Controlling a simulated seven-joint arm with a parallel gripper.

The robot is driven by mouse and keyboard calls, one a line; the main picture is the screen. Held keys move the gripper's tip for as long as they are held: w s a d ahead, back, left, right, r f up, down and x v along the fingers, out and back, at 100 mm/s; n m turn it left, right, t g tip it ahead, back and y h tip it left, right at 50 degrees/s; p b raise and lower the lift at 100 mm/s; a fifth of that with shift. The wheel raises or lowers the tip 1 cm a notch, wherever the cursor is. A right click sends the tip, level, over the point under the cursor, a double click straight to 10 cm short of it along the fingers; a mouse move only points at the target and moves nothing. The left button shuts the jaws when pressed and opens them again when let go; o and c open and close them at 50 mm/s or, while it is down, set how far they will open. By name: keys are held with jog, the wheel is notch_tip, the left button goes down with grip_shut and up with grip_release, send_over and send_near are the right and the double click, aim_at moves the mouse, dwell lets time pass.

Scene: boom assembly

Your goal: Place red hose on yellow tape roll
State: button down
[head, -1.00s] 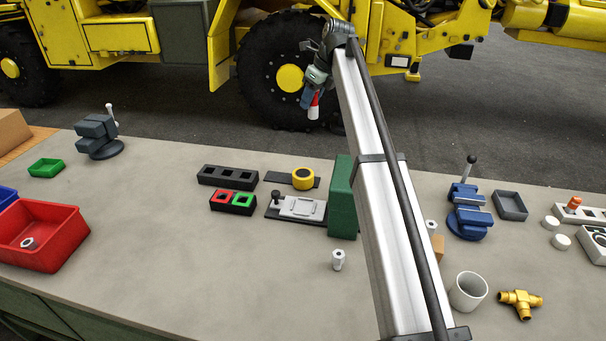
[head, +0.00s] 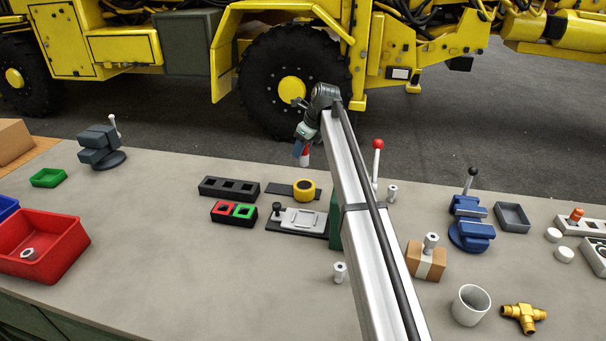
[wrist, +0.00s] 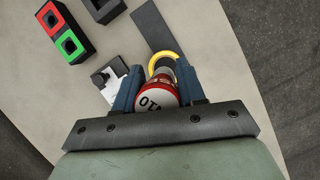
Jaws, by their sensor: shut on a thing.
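My gripper (head: 303,147) is shut on the red hose (head: 305,158), which hangs below the fingers with red and white parts showing. In the wrist view the hose (wrist: 158,97) sits between the two blue fingers, its white marked face with a red rim toward the camera. The yellow tape roll (head: 304,190) lies flat on a dark strip on the table. In the head view the hose is above the roll, apart from it. In the wrist view the roll (wrist: 154,60) is partly hidden behind the hose.
Left of the roll stand a black three-socket block (head: 228,188) and a block with red and green squares (head: 233,213). A latch plate (head: 302,220) lies in front of it. A green block (head: 335,230) and a red-knobbed lever (head: 377,146) stand partly behind my arm.

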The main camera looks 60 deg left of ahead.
jog(key=shift+f, duration=3.95)
jog(key=shift+f, duration=0.15)
jog(key=c, duration=0.7)
grip_release()
jog(key=shift+o, duration=0.2)
jog(key=v, duration=1.2)
jog(key=shift+d, duration=0.1)
